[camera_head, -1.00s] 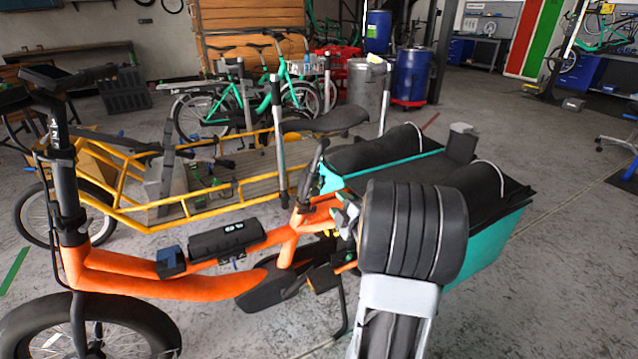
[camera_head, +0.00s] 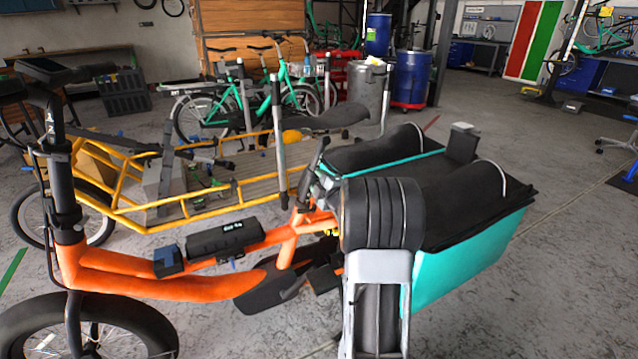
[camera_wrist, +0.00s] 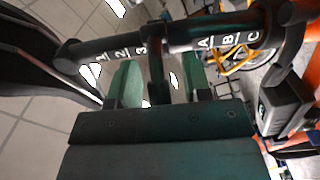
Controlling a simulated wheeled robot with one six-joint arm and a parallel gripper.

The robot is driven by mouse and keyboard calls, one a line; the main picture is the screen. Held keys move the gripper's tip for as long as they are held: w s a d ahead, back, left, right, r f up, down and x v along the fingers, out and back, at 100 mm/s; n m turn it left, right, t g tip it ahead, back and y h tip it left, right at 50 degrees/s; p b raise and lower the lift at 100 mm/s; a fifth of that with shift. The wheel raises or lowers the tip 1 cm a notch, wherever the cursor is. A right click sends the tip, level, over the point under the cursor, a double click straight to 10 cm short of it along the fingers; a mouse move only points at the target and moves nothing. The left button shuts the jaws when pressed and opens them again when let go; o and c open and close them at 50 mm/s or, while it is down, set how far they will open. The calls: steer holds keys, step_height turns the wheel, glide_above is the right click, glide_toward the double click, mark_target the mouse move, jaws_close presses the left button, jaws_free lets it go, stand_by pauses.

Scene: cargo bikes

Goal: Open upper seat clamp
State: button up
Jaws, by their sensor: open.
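In the wrist view a black seat post (camera_wrist: 205,38) crosses the picture, marked 1, 2, 3 on its left part and A, B, C on its right part. The upper seat clamp (camera_wrist: 153,45) sits around it between the 3 and the A, with a dark lever pointing toward my gripper. My gripper (camera_wrist: 158,78) is open, its green fingers one on each side of the lever; contact cannot be told. A second collar (camera_wrist: 287,45) shows near the orange frame. In the head view my arm hides my gripper and the clamp.
The orange cargo bike (camera_head: 160,287) stands in front of me, with a black-topped teal cargo box (camera_head: 470,255) at right. A yellow cargo bike (camera_head: 140,215) stands close behind it. Grey floor (camera_head: 570,290) is free at right.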

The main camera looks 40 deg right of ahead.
jaws_close()
stand_by(0.4)
